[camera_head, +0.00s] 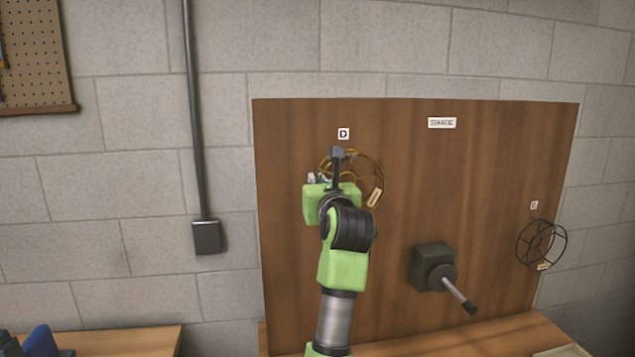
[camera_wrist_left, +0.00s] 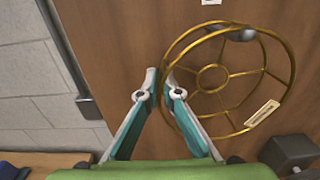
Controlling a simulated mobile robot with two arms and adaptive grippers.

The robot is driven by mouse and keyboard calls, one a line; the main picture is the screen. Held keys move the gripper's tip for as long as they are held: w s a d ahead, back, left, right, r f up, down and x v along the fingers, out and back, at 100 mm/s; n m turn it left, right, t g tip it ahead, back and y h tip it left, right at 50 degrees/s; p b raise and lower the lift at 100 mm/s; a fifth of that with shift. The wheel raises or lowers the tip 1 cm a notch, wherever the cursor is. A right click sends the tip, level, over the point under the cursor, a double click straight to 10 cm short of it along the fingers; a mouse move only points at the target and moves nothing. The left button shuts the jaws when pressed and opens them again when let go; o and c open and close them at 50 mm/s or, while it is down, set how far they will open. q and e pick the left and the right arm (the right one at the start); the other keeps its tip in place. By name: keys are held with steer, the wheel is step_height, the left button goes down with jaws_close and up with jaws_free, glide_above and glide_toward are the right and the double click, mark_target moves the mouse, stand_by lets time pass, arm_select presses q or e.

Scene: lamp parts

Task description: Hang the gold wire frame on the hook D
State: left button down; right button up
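The gold wire frame (camera_head: 380,170) is a spoked ring with a pale tag, upright before the wooden panel under label D. It shows large in the left wrist view (camera_wrist_left: 291,75). Hook D (camera_head: 338,153) is a dark post on the panel; its grey form (camera_wrist_left: 240,34) shows inside the ring's upper part. I cannot tell whether the rim rests on it. My left gripper (camera_wrist_left: 161,75) has its fingertips close together on the ring's left rim; in the head view its fingertips (camera_head: 312,178) are mostly hidden behind its green body. My right gripper is out of view.
A dark block with a protruding rod (camera_head: 440,272) sits on the panel (camera_head: 480,180), right of my arm. A black wire frame (camera_head: 541,244) hangs at label E. A pipe with a box (camera_head: 207,237) runs down the wall at left. A wooden table (camera_head: 110,340) stands lower left.

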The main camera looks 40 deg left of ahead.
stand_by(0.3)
arm_select(q)
steer(key=c, duration=2.2)
jaws_free()
steer(key=shift+r, duration=0.1)
steer(key=shift+o, duration=0.2)
steer(key=shift+s+d, duration=0.1)
steer(key=v, duration=1.1)
steer(key=shift+s+d, duration=0.25)
steer(key=shift+d, duration=0.1)
